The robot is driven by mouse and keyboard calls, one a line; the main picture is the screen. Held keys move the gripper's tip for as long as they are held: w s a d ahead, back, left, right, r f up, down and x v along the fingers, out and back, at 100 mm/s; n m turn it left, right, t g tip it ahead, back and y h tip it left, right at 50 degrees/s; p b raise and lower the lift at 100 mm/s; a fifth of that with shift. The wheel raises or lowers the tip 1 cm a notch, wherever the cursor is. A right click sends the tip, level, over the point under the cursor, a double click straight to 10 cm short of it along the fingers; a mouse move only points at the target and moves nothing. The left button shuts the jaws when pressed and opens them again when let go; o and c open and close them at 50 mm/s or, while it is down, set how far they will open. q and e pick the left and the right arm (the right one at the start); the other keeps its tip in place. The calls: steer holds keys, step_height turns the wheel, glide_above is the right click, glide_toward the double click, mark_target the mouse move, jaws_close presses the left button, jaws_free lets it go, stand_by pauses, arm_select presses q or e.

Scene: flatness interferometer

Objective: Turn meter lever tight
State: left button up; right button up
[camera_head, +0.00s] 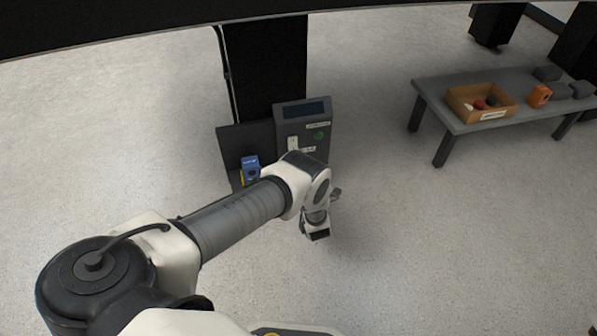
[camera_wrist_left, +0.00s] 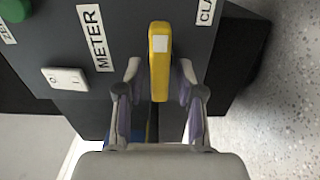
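In the left wrist view, a yellow lever (camera_wrist_left: 159,62) with a pale square patch stands out from a dark grey panel (camera_wrist_left: 125,25), beside a white METER label (camera_wrist_left: 94,37). My left gripper (camera_wrist_left: 159,75) has its two fingers apart, one on each side of the lever, with a visible gap on both sides. In the head view my left arm reaches in front of the grey instrument box (camera_head: 303,112), and the left gripper (camera_head: 317,228) points downward. The lever is hidden behind my arm there. My right gripper is not in view.
A white switch plate (camera_wrist_left: 65,79) and a green button (camera_wrist_left: 14,8) are on the panel. In the head view a blue device (camera_head: 250,166) stands left of the box. A grey table (camera_head: 460,123) with a cardboard tray (camera_head: 458,104) is at right. The floor between is clear.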

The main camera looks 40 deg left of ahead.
arm_select(q)
steer(key=v, duration=1.2)
